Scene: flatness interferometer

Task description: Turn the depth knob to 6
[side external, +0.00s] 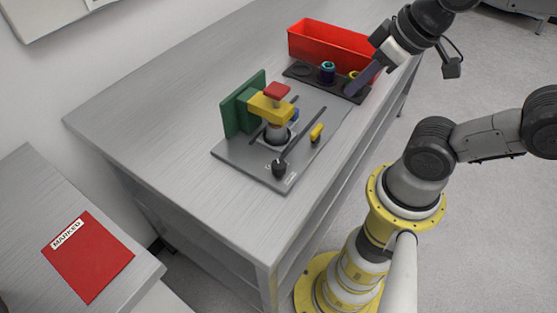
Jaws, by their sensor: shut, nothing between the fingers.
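The interferometer stands on a grey base plate (237,153) on the bench, with a green upright block, a yellow arm (268,108) and a red top piece (277,91). A small black knob (279,168) sits at the plate's front corner, with pale markings beside it. The markings are too small to read, so its setting and whether it is the depth knob cannot be told.
A dark tray (343,92) behind the plate holds a dark blue-and-teal piece (327,72) and a yellow piece (354,75). A red bin (318,43) stands behind it. A yellow part (316,132) rises from the plate's right side. The bench's left part is clear.

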